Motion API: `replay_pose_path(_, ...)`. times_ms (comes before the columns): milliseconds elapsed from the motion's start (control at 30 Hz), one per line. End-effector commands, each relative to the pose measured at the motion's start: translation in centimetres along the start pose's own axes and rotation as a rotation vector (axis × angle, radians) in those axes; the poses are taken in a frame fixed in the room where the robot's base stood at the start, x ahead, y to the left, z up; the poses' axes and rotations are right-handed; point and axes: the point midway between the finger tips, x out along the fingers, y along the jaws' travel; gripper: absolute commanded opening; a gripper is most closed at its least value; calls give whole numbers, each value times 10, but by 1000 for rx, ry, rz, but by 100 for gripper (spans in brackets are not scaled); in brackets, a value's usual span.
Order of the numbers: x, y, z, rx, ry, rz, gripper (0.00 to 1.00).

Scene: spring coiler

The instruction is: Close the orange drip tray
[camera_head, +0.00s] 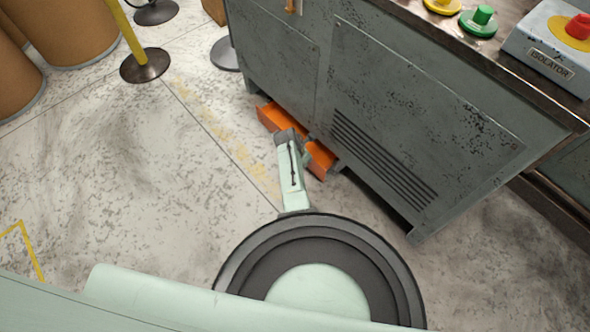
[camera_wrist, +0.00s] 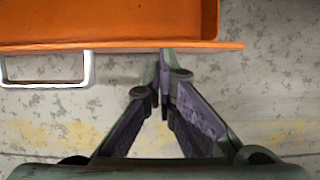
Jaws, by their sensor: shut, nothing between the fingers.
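The orange drip tray (camera_head: 272,117) sticks out from under the grey machine cabinet in the head view, low near the floor. My arm hides its middle. In the wrist view the tray (camera_wrist: 110,22) fills the top left, with its front lip running across and a pale metal handle (camera_wrist: 88,70) on the left part of the front. My gripper (camera_wrist: 163,55) is shut and empty. Its fingertips are at the tray's front lip, right of the handle. I cannot tell whether they touch it. In the head view the fingertips are hidden.
The grey cabinet (camera_head: 400,130) stands over the tray, with an isolator box (camera_head: 552,45) and buttons on top. A yellow barrier post (camera_head: 146,65) and brown drums (camera_head: 80,30) are at the upper left. The speckled floor (camera_head: 110,150) left of the tray is clear.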

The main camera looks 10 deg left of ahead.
Motion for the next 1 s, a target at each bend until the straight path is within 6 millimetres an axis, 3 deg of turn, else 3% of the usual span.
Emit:
replay_pose_path(233, 4, 0, 10, -1, 0, 1, 0)
replay_pose_path(667, 0, 1, 5, -1, 1, 0, 0)
replay_pose_path(867, -14, 5, -21, -2, 1, -1, 0)
replay_pose_path(1000, -46, 5, -21, 4, -1, 2, 0)
